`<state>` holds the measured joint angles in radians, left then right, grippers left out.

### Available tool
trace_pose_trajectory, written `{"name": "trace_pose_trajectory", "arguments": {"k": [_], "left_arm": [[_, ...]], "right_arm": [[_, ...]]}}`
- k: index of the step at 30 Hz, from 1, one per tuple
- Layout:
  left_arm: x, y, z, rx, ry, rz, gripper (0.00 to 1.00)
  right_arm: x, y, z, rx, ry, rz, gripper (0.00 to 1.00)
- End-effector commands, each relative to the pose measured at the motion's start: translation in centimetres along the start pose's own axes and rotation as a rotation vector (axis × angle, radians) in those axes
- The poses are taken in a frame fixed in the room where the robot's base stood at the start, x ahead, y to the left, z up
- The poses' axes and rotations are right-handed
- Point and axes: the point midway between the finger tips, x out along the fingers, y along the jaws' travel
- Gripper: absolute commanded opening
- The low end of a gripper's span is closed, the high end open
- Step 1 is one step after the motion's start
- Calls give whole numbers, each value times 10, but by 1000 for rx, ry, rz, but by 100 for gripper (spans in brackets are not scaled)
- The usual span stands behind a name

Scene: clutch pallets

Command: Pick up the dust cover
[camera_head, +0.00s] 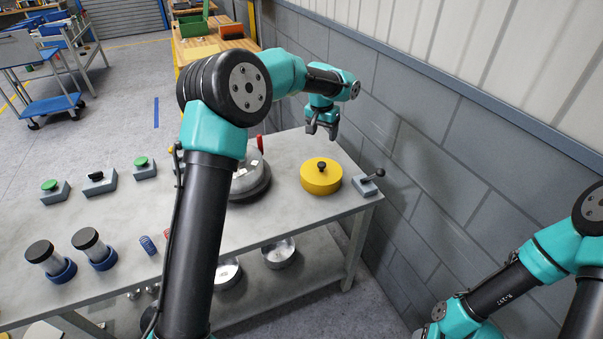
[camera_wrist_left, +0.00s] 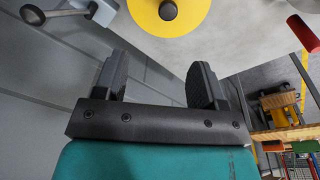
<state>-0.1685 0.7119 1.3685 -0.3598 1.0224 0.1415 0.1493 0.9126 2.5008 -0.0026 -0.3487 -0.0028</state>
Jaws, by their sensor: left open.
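The dust cover looks to be the round yellow lid (camera_head: 321,180) with a black knob on top, lying on the grey table near its right end. It also shows at the top of the left wrist view (camera_wrist_left: 190,18), with its black knob in sight. My left gripper (camera_head: 321,128) is open and empty, above and behind the yellow lid, apart from it. Its two fingers (camera_wrist_left: 160,85) show spread in the left wrist view, with the lid beyond them. My right arm is at the lower right of the head view, but its gripper is not clearly seen.
A grey lever block (camera_head: 368,185) sits close right of the lid, by the wall. A round metal housing (camera_head: 250,175) stands to the left, partly behind my left arm. Green-button boxes (camera_head: 145,168) and black-topped cylinders (camera_head: 92,245) stand further left. Metal bowls (camera_head: 278,253) are on the lower shelf.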

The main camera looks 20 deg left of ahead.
Motion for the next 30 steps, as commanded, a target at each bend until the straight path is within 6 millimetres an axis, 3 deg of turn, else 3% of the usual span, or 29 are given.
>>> {"name": "trace_pose_trajectory", "arguments": {"k": [4, 14, 20, 30], "left_arm": [[-13, -5, -6, 30, -4, -34, 64], [-10, -6, -5, 29, -5, -33, 64], [11, -6, -5, 28, -7, -33, 64], [69, -8, -5, 29, -8, -32, 64]], "right_arm": [[0, 0, 0, 1, 0, 0, 57], [0, 0, 0, 1, 0, 0, 57], [0, 0, 0, 1, 0, 0, 57], [0, 0, 0, 1, 0, 0, 57]]}}
